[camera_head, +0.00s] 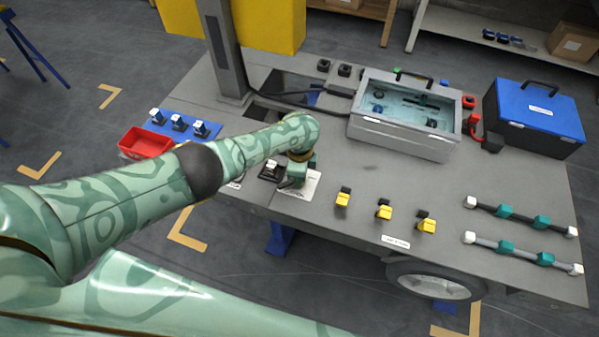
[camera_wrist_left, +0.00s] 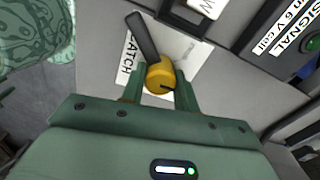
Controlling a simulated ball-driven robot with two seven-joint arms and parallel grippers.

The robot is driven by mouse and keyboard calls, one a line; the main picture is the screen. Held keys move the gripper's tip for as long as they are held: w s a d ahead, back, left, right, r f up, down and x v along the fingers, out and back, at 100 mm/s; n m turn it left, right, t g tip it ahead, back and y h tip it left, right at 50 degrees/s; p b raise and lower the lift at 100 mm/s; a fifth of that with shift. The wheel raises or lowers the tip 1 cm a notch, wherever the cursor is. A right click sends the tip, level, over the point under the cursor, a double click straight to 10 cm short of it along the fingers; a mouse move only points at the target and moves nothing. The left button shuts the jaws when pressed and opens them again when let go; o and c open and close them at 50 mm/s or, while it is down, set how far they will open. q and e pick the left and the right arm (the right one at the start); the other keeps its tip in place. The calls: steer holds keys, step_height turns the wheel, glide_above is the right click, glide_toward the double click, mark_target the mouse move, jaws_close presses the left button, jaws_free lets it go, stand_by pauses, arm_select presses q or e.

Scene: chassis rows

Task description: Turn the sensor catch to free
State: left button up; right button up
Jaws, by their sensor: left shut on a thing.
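The sensor catch shows in the left wrist view as a round yellow knob (camera_wrist_left: 160,79) with a dark lever (camera_wrist_left: 143,38) pointing up and to the left. It sits on a white plate (camera_wrist_left: 187,48) with the word CATCH along its left side; other print there is too small to read. My left gripper (camera_wrist_left: 161,76) is shut on the yellow knob, one green finger on each side. In the head view my left gripper (camera_head: 298,170) is over the white plate (camera_head: 306,187), and it hides most of the catch. My right gripper is not in view.
A black block (camera_head: 271,170) stands close left of the plate. Yellow-and-black clips (camera_head: 384,210) stand to the right. A clear-lidded case (camera_head: 405,112) and a blue box (camera_head: 535,118) stand behind. A red bin (camera_head: 146,143) is at the left. The bench between plate and case is clear.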

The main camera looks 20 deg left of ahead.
arm_select(q)
steer(key=n, duration=0.4)
steer(key=shift+a+r+n+p, duration=0.1)
steer(key=shift+n+p, duration=0.2)
steer(key=shift+p, duration=0.1)
steer(key=shift+n, duration=1.7)
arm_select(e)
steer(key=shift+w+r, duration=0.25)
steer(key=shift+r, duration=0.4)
arm_select(q)
steer(key=o, duration=1)
steer(key=shift+c, duration=0.2)
step_height(320, 180, up, 16)
steer(key=p, duration=1.3)
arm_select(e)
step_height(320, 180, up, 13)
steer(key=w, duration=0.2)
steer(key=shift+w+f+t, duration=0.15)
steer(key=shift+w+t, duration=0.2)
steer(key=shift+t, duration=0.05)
